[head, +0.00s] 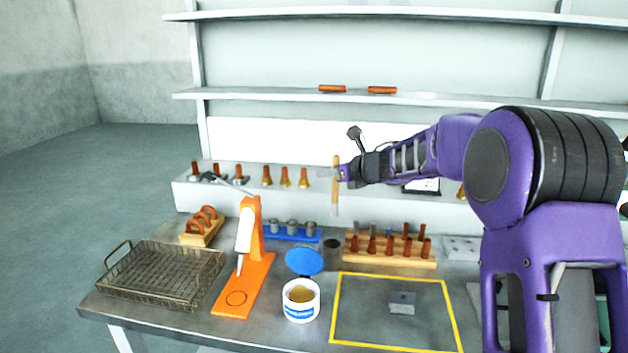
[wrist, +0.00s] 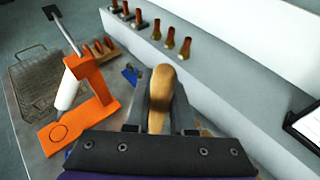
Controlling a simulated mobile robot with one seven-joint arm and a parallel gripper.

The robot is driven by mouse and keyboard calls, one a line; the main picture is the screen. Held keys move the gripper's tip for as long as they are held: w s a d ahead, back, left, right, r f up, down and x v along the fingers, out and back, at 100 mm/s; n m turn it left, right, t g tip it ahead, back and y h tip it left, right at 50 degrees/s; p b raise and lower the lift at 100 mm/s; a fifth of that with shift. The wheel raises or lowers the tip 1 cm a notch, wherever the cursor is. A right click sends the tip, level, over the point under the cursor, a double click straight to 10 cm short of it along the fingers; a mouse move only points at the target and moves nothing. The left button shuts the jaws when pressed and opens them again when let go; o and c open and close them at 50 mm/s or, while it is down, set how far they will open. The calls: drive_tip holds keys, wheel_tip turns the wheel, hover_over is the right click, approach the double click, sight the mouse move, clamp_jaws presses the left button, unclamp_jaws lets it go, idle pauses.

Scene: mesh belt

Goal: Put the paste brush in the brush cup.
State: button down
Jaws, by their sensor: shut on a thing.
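My gripper (head: 341,174) is shut on the paste brush (head: 335,200), a light wooden brush held roughly upright above the back of the bench. In the wrist view, its rounded wooden handle (wrist: 162,88) stands between the two fingers (wrist: 159,118); its lower end is hidden there. A dark grey cup (head: 332,252), apparently the brush cup, stands on the bench below the brush, well apart from it. It sits right behind the open paste tub (head: 301,308), whose blue lid (head: 304,261) is tipped up beside the cup.
An orange stand (head: 248,270) with a white tube and a wire basket (head: 160,275) are at left. A wooden rack (head: 390,260) with several handled tools stands right of the cup. A yellow-outlined area (head: 345,330) holds a small metal block (head: 402,302). A ledge (head: 220,195) with tools runs behind.

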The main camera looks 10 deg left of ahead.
wheel_tip(320, 180, down, 15)
drive_tip(key=b, duration=1)
drive_tip(key=shift+a, duration=0.25)
drive_tip(key=c, duration=0.7)
unclamp_jaws()
